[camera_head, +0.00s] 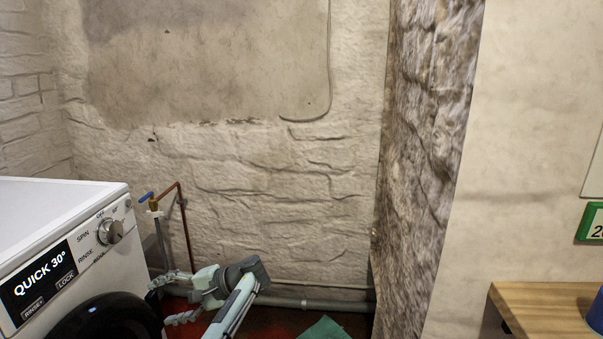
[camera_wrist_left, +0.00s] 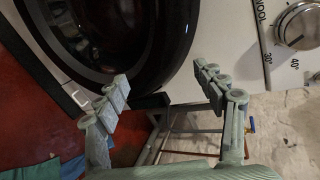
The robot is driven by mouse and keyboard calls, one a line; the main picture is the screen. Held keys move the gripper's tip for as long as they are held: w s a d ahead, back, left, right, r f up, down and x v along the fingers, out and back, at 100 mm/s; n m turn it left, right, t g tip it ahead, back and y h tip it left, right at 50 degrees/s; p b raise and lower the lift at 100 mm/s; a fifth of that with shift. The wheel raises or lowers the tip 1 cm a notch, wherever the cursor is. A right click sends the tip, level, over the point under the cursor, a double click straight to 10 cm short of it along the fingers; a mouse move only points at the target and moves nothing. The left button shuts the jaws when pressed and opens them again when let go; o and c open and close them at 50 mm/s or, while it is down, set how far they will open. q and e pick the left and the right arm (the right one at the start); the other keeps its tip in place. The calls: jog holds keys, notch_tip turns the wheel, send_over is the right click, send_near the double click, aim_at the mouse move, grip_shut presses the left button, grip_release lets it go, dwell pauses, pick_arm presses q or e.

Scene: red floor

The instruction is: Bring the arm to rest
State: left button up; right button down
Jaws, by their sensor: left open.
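My left gripper (camera_head: 168,300) is low in the head view, just right of the washing machine's front. It is open and nothing shows between its fingers. In the left wrist view the two fingers of the left gripper (camera_wrist_left: 165,88) stand wide apart in front of the dark round door (camera_wrist_left: 120,35). I cannot tell whether a finger touches the machine. My right gripper is in neither view.
The white washing machine (camera_head: 70,215) with its dial (camera_head: 110,232) fills the lower left. Pipes with a blue-handled tap (camera_head: 146,197) stand by the stone wall behind. A green cloth (camera_head: 325,328) lies on the red floor. A wooden table (camera_head: 545,300) with a blue object (camera_head: 596,312) is at right.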

pick_arm(q)
jog(key=s+f+t+h, duration=0.1)
jog(key=s+f+h, duration=0.5)
jog(key=s+f, duration=1.2)
jog(key=s+d+f+t+h, duration=0.1)
jog(key=s+d+h, duration=0.2)
jog(key=s, duration=0.4)
jog(key=s+d+n+t+h, duration=0.1)
jog(key=s+d+h, duration=0.1)
jog(key=s, duration=0.6)
jog(key=shift+s+d+f+n+h, duration=0.3)
jog(key=shift+d+f+h, duration=0.1)
jog(key=shift+h, duration=0.1)
